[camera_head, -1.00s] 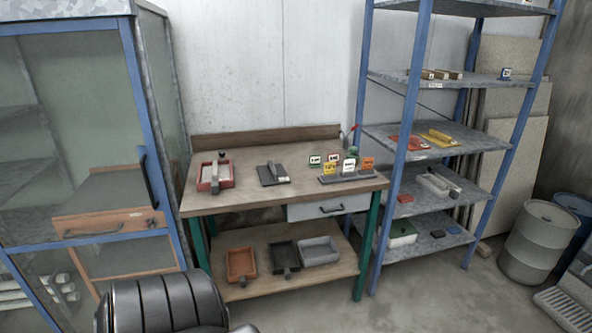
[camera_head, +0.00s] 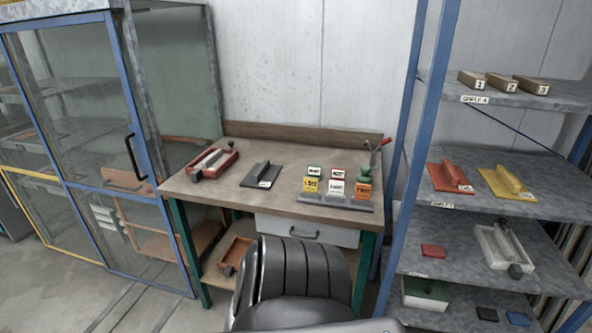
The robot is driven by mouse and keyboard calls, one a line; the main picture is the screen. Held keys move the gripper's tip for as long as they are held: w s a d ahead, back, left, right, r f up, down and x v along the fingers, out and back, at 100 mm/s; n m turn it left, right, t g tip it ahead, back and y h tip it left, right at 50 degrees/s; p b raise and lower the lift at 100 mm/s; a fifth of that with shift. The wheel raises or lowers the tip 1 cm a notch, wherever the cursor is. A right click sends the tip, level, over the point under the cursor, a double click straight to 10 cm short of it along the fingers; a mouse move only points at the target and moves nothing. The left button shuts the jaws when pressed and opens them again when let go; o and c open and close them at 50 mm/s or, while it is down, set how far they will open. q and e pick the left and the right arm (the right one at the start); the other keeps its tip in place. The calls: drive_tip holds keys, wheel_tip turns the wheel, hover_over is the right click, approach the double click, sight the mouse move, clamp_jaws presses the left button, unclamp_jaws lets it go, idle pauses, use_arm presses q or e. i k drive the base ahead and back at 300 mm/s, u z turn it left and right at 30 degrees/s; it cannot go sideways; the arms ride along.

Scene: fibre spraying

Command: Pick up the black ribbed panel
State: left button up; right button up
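The black ribbed panel (camera_head: 262,175) lies flat on the wooden top of the workbench (camera_head: 226,198), left of the middle. It is a dark flat plate with one raised rib and a small white label at its front edge. Nothing covers it and nothing touches it. Neither of my grippers is in view.
A red tray (camera_head: 212,160) is left of the panel; a label stand (camera_head: 337,203) is right. A glossy black rounded form (camera_head: 300,278) blocks the bench's lower front; I cannot tell what it is. A blue-framed shelf (camera_head: 500,98) stands right, a glass cabinet (camera_head: 75,110) left.

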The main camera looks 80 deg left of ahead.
sight(263, 176)
drive_tip(key=u, duration=0.4)
drive_tip(key=i, duration=1)
drive_tip(key=u, duration=1.65)
drive_tip(key=i, duration=0.9)
drive_tip(key=u, duration=0.85)
